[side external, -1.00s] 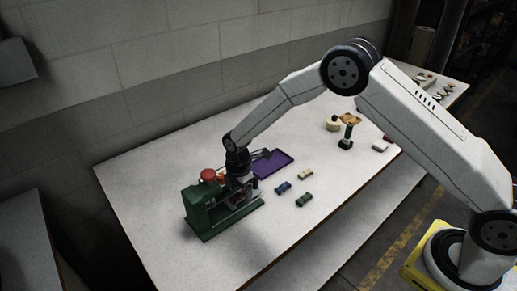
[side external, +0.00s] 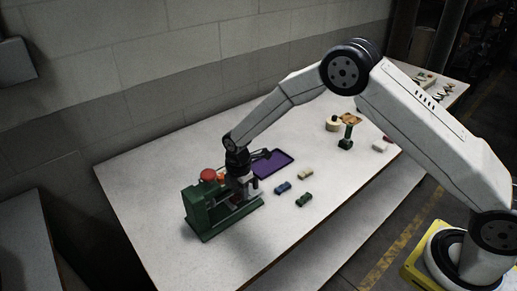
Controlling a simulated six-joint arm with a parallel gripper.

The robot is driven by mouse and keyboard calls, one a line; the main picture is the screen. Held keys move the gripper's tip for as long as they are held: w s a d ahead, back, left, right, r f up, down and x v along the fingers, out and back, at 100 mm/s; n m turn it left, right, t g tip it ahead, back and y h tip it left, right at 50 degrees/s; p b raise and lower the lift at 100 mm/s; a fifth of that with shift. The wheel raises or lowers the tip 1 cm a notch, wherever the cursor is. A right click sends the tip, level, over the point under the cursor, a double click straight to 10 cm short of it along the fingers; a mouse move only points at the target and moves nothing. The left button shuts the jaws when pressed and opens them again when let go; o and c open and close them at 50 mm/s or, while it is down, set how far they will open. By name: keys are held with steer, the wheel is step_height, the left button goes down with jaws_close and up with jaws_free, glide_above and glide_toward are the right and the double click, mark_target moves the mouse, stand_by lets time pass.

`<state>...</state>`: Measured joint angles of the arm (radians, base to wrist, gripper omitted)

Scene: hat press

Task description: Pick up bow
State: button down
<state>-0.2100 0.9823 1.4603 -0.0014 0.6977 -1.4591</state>
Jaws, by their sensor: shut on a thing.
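Several small bow-like pieces lie on the table: a blue one (side external: 283,188), a cream one (side external: 305,174) and a green one (side external: 303,200). They are too small for me to be sure of their shape. My gripper (side external: 243,195) points down at the right part of the green press (side external: 203,212), close over its bed. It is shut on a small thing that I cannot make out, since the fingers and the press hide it. The loose pieces lie to the right of the gripper, apart from it.
A purple tray (side external: 284,157) lies just behind and right of my gripper. The press has a red knob (side external: 208,175). A green stand with a tan top (side external: 350,119) and a cream round piece (side external: 333,124) stand farther right. The table's front left is clear.

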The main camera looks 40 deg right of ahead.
steer(key=shift+r, duration=0.15)
steer(key=shift+r, duration=0.55)
steer(key=s+d+r, duration=0.2)
steer(key=s+r, duration=0.9)
steer(key=s, duration=0.2)
steer(key=shift+s+d+r, duration=0.2)
steer(key=shift+s+r, duration=0.1)
steer(key=shift+s, duration=0.1)
steer(key=shift+d, duration=0.15)
